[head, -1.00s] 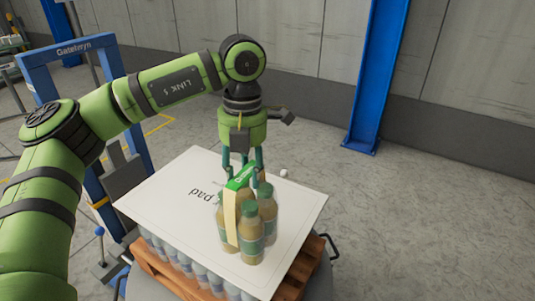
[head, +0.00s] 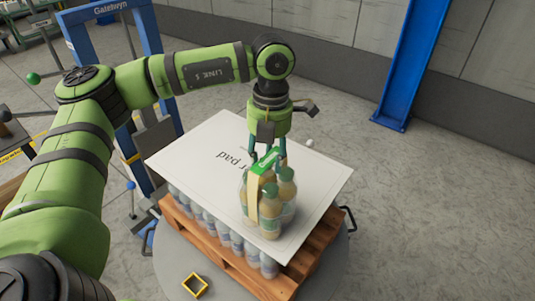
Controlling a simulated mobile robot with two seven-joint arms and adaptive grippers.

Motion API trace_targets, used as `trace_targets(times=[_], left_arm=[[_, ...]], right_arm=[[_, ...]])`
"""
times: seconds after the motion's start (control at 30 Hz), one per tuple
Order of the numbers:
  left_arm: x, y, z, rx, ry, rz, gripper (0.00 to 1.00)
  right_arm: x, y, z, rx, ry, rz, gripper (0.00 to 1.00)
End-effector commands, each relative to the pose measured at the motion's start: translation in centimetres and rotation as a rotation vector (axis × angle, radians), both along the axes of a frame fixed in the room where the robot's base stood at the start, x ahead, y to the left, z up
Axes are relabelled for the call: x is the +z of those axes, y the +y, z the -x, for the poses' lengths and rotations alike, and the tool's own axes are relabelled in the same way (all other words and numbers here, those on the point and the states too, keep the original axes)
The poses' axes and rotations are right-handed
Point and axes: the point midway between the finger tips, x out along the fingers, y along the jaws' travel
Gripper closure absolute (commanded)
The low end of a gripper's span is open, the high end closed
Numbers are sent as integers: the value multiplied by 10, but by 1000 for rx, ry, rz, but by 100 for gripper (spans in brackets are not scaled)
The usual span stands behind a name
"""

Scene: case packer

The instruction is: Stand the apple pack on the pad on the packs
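The apple pack (head: 270,208), several bottles of light-brown juice with a green and cream carrier over the top, is upright over the front right part of the white pad (head: 195,150). Its base is at or very near the pad; I cannot tell whether it touches. The pad lies flat on the packs (head: 222,235), layers of bottles on a wooden pallet. My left gripper (head: 267,157) points down, its fingers on either side of the carrier top, and looks shut on the pack. The finger contact is partly hidden. My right gripper is out of view.
The wooden pallet (head: 315,250) rests on a round grey base (head: 345,275). A blue frame (head: 90,40) stands behind my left arm. A blue column (head: 412,65) stands by the wall. A small yellow square frame (head: 195,285) shows at the bottom. The pad's left part is clear.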

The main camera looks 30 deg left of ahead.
Motion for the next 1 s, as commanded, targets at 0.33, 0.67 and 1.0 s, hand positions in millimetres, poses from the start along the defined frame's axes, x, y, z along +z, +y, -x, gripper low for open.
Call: trace_targets(times=[0.33,0.67,1.0], left_arm=[[1,0,0,0,0,0,37],[40,-1,-4,0,-6,2,37],[108,-2,-7,-1,-3,0,37]], right_arm=[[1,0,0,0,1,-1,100],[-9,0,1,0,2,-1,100],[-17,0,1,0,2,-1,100]])
